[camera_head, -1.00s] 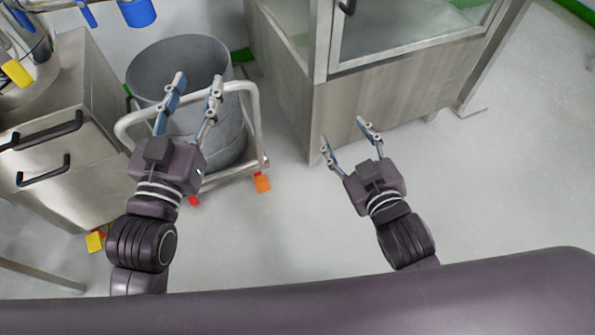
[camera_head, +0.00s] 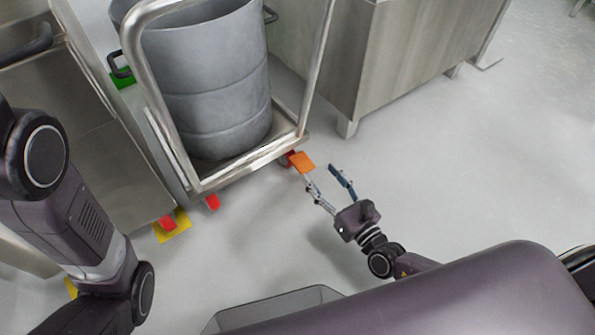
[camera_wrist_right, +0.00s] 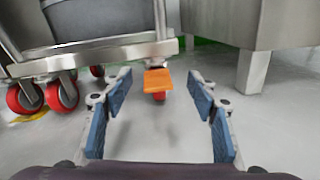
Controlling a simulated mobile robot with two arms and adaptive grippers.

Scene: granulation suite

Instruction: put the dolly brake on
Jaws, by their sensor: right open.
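The steel dolly (camera_head: 232,176) carries a large grey drum (camera_head: 215,85) and has a tall tube handle. Its brake pedal (camera_head: 302,162) is an orange tab at the dolly's near right corner, just above a red wheel. The pedal also shows in the right wrist view (camera_wrist_right: 158,81), centred ahead between the two fingers. My right gripper (camera_head: 321,176) is low near the floor, open and empty, with its blue-padded fingers spread and pointing at the pedal. My left gripper is out of view; only left arm links show.
A steel cabinet (camera_head: 385,60) stands to the right of the dolly, with its leg close in the right wrist view (camera_wrist_right: 252,72). Another steel cabinet (camera_head: 85,150) is left of the dolly. The floor (camera_head: 450,160) on the right is clear.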

